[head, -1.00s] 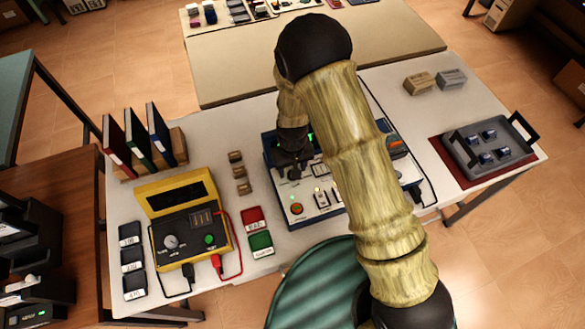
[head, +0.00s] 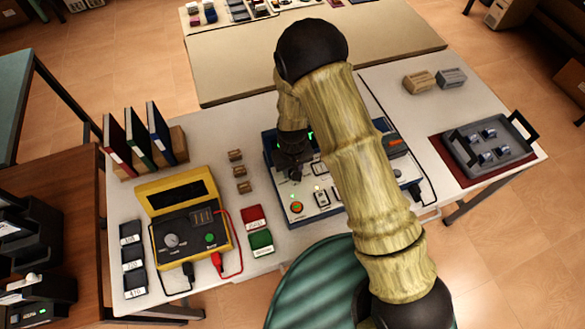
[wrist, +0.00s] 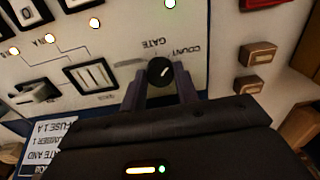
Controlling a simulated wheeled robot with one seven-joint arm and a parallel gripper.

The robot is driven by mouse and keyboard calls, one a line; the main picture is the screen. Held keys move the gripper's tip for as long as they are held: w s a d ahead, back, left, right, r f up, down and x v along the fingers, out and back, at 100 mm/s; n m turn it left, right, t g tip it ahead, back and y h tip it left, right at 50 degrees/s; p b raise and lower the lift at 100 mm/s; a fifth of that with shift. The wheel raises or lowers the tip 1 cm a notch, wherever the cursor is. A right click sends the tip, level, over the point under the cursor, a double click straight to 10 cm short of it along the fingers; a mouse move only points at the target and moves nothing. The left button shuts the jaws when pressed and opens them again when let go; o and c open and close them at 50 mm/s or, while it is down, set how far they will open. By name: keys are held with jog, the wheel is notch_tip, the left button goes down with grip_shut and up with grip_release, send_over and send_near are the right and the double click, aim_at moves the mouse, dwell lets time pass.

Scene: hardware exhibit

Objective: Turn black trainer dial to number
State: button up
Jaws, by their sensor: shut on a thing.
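The trainer is a blue-edged box with a pale panel (head: 322,198), partly hidden by my arm in the head view. In the wrist view its panel (wrist: 110,60) carries switches, lit lamps and upside-down lettering that reads COUNT and GATE. The black dial (wrist: 160,71) is a small round knob with a white mark pointing up and to the right in the wrist view. My gripper (wrist: 161,84) has one finger on each side of the dial and is shut on it. In the head view my gripper (head: 294,172) is over the left part of the panel, and the dial is hidden.
A yellow-cased tester (head: 188,232) with red and black leads stands left of the trainer. Small brown blocks (head: 240,171) and red and green pieces (head: 257,229) lie between them. A grey tray (head: 488,145) sits at the right.

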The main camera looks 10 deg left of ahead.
jog(key=shift+n, duration=0.3)
jog(key=n+b, duration=0.2)
jog(key=n, duration=0.2)
jog(key=n+b, duration=0.1)
jog(key=n, duration=0.3)
jog(key=shift+n, duration=0.4)
jog(key=n, duration=0.4)
jog(key=shift+b, duration=0.35)
jog(key=shift+n, duration=2.2)
jog(key=o, duration=1)
jog(key=shift+c, duration=0.2)
